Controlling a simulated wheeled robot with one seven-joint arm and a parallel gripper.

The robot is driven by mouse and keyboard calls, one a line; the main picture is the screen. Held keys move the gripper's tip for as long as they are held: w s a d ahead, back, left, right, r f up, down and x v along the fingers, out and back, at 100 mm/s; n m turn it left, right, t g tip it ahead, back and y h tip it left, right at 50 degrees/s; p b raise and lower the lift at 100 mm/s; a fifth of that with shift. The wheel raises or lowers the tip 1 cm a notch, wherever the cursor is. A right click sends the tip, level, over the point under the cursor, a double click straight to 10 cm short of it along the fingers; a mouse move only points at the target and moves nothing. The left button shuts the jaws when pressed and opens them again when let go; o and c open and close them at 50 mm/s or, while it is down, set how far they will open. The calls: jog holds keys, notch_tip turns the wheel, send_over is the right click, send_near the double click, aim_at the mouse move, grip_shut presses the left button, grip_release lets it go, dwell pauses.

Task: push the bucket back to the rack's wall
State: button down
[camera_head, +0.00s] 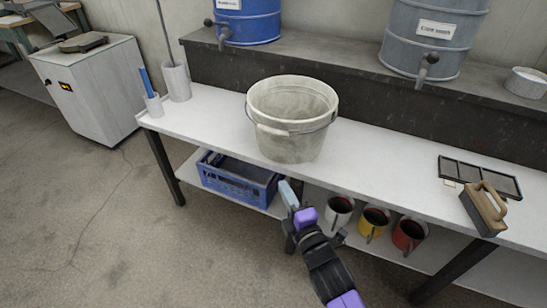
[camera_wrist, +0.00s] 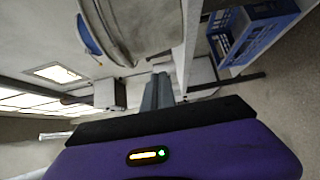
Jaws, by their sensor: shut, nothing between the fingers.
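The bucket (camera_head: 290,145) is pale, grey-white and open-topped, with a wire handle and light grip hanging at its front. It stands upright on the white rack top (camera_head: 385,165), its base near the front edge. The rack's dark wall (camera_head: 350,82) rises behind it; the bucket's rim hides part of the wall, and its base looks apart from it. My gripper (camera_head: 289,193) is shut and empty, in front of and below the bucket at the rack's front edge. In the wrist view the fingers (camera_wrist: 157,92) are together, with the bucket (camera_wrist: 140,25) above them in the picture.
A blue drum (camera_head: 248,22) and a grey drum (camera_head: 430,40) with taps stand on the raised ledge. A blue crate (camera_head: 235,182) and several mugs (camera_head: 374,222) sit on the lower shelf. A dark tray (camera_head: 480,175) and a wooden-handled brush (camera_head: 484,208) lie at right.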

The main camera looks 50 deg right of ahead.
jog(key=b, duration=0.2)
send_near(273, 147)
jog(key=w+a, duration=0.1)
jog(key=w, duration=0.3)
jog(key=shift+w+d, duration=0.2)
jog(key=shift+d, duration=0.6)
jog(key=shift+w+d, duration=0.2)
jog(key=shift+d, duration=0.55)
